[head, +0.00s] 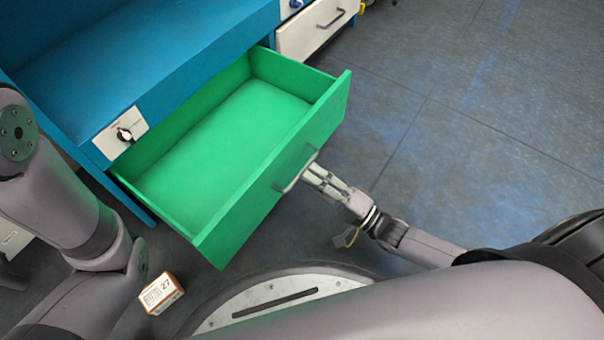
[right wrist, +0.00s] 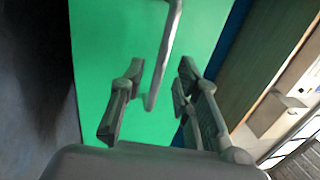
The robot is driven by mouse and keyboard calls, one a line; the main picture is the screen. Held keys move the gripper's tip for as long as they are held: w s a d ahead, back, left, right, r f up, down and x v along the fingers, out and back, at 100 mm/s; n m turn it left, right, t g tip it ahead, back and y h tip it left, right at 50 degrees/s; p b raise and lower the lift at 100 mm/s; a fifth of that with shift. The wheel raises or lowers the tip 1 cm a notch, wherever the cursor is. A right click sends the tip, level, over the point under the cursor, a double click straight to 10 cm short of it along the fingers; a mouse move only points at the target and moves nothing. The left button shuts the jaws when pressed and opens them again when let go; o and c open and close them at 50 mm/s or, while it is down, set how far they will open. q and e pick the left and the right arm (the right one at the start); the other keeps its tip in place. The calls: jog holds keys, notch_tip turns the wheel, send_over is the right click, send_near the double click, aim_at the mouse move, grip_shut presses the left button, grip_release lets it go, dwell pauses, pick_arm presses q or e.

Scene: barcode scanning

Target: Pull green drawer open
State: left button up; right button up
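The green drawer (head: 232,120) is pulled far out of the blue bench and is empty inside. Its front panel carries a metal handle (head: 296,172). My right gripper (head: 312,172) is at this handle. In the right wrist view its fingers (right wrist: 155,95) stand apart, with the handle (right wrist: 165,55) between them and the green front (right wrist: 105,35) behind. I see no clear finger contact on the handle. My left arm is at the left of the head view, but its gripper does not show.
A small box with a barcode and "27" (head: 161,293) shows by my left arm; I cannot tell what supports it. The blue bench (head: 150,60) stands behind the drawer. A white drawer (head: 312,28) is beyond it. The floor (head: 470,120) to the right is clear.

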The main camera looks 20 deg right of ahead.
aim_at(302, 170)
jog(key=shift+b+x, duration=0.5)
jog(key=shift+x, duration=1.3)
jog(key=shift+c, duration=0.5)
grip_shut()
